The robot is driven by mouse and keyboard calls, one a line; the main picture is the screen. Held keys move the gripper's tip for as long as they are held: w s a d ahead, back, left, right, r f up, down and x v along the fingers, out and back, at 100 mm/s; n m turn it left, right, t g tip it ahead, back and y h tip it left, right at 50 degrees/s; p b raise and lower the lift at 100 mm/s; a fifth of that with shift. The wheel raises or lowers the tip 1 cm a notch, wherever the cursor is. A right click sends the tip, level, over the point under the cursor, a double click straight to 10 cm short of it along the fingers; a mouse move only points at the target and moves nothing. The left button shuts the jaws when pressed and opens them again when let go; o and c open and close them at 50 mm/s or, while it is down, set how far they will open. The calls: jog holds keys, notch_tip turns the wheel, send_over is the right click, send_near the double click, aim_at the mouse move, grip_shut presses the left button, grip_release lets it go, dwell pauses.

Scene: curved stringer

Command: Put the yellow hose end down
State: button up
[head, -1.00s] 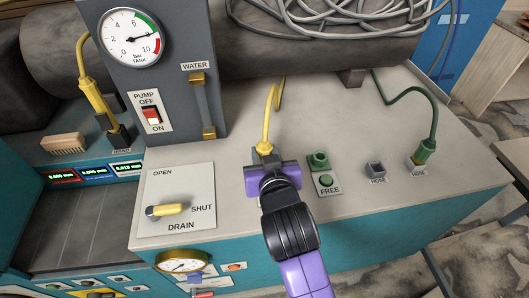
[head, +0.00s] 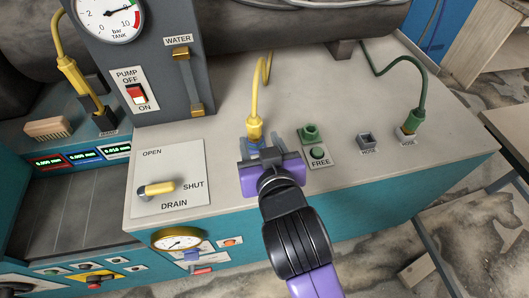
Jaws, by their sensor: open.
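The yellow hose end (head: 255,128) stands upright at the front of the beige bench top (head: 215,110), just behind my gripper. Its yellow hose rises behind it and curves away to the back. A blue piece (head: 254,146) shows under it, partly hidden by my gripper. My gripper (head: 268,160) is open, purple and black, in front of the hose end. I cannot tell whether the fingers touch it.
To the right are a green fitting by the FREE label (head: 320,157), a grey HOSE socket (head: 367,142) and a green hose end (head: 405,133) in another socket. The yellow DRAIN lever (head: 157,189) is left. The grey pump panel (head: 140,65) stands behind it.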

jog(key=shift+v, duration=2.4)
jog(key=s+d+f, duration=1)
jog(key=s+d, duration=0.2)
jog(key=d, duration=0.1)
jog(key=s+d+r+m+h, duration=0.1)
jog(key=s+d, duration=0.3)
jog(key=s, duration=0.4)
jog(key=s+d+r+m+t+h, duration=0.1)
jog(key=s+d+r+m+h, duration=0.1)
jog(key=s+d, duration=0.3)
jog(key=s, duration=0.4)
jog(key=shift+s+t+h, duration=0.15)
jog(key=shift+t+h, duration=0.15)
jog(key=shift+h, duration=0.1)
